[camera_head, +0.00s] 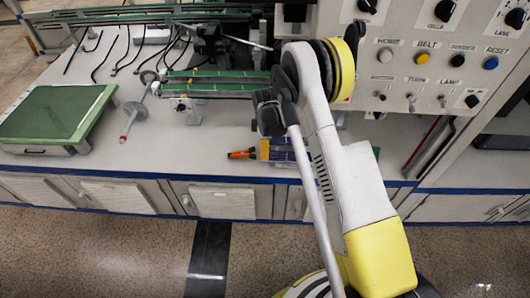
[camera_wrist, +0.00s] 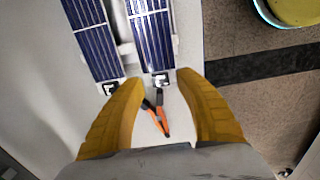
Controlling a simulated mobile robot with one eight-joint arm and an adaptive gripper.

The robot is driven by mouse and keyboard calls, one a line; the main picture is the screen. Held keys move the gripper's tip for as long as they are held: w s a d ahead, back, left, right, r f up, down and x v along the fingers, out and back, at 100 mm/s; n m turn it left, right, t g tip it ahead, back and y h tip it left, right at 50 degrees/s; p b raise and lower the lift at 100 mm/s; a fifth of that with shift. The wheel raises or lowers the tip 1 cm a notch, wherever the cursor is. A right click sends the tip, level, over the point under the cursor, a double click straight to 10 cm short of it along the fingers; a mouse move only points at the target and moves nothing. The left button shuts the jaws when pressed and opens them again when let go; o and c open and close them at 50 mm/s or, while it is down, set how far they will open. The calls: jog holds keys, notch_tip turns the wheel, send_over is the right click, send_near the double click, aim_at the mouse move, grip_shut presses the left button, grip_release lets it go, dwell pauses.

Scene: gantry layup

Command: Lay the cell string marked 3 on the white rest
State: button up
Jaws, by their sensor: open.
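Two dark blue cell strings lie side by side in the wrist view, a left one (camera_wrist: 92,40) and a right one (camera_wrist: 152,38). Each has a small black-and-white tag at its near end; I cannot read a number 3 on either. White pieces (camera_wrist: 125,48) show between and beside the strings; I cannot tell whether they are the white rest. My gripper (camera_wrist: 158,82) is open and empty, its yellow fingers either side of the right string's tagged end.
Orange-handled pliers (camera_wrist: 160,118) lie between my fingers in the picture; their orange handles also show in the head view (camera_head: 241,154). A green-topped tray (camera_head: 50,113) stands at left, green rails (camera_head: 215,88) behind. A control panel (camera_head: 440,60) rises at right.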

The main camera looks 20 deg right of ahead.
notch_tip(320, 180, up, 11)
jog(key=p, duration=0.3)
jog(key=shift+p, duration=0.35)
jog(key=shift+s, duration=0.1)
dwell(0.9)
